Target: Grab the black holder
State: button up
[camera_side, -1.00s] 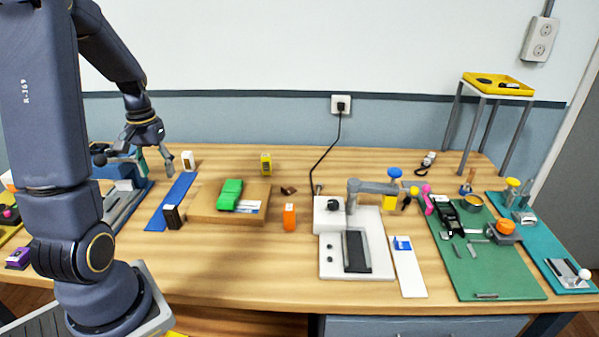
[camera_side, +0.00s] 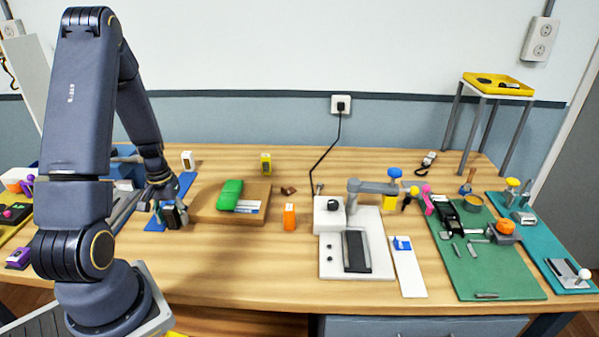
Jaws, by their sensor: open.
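The black holder (camera_side: 173,219) is a small dark upright block at the front right edge of the blue mat (camera_side: 186,184), left of the wooden board. My gripper (camera_side: 170,209) points down right at it, with one finger on its left and one on its right in the picture. The fingers are open, and part of the holder is hidden by them. I cannot tell whether they touch it.
Close on the right is the wooden board (camera_side: 205,206) with a green pouch (camera_side: 230,195) and papers. The wood in front of the holder is clear.

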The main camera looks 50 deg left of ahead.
jog(key=shift+f, duration=0.1)
jog(key=shift+c, duration=0.3)
grip_shut()
